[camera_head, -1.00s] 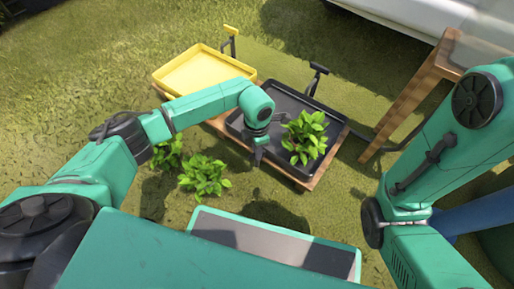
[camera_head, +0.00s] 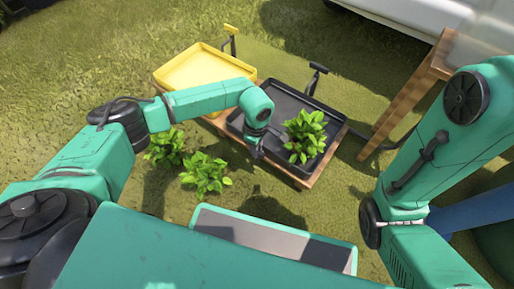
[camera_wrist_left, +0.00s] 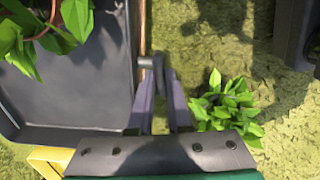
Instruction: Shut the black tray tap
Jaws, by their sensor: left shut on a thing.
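The black tray (camera_head: 283,92) lies on a wooden stand with a leafy plant (camera_head: 304,132) in it, and its wall shows in the left wrist view (camera_wrist_left: 75,138). A small dark grey piece, seemingly the black tray tap (camera_wrist_left: 158,68), is at the tray's front edge, between my left fingertips. My left gripper (camera_head: 257,152) reaches down at that edge, and the left wrist view shows its two fingers (camera_wrist_left: 160,95) close on the piece. How far the tap is turned I cannot tell. My right arm shows at the right, but its gripper is out of view.
A yellow tray (camera_head: 196,70) stands left of the black tray. A black-topped post (camera_head: 318,69) and a yellow-topped post (camera_head: 231,31) rise behind the trays. Leafy plants (camera_head: 206,174) are on the grass in front. A wooden table (camera_head: 408,92) stands at right.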

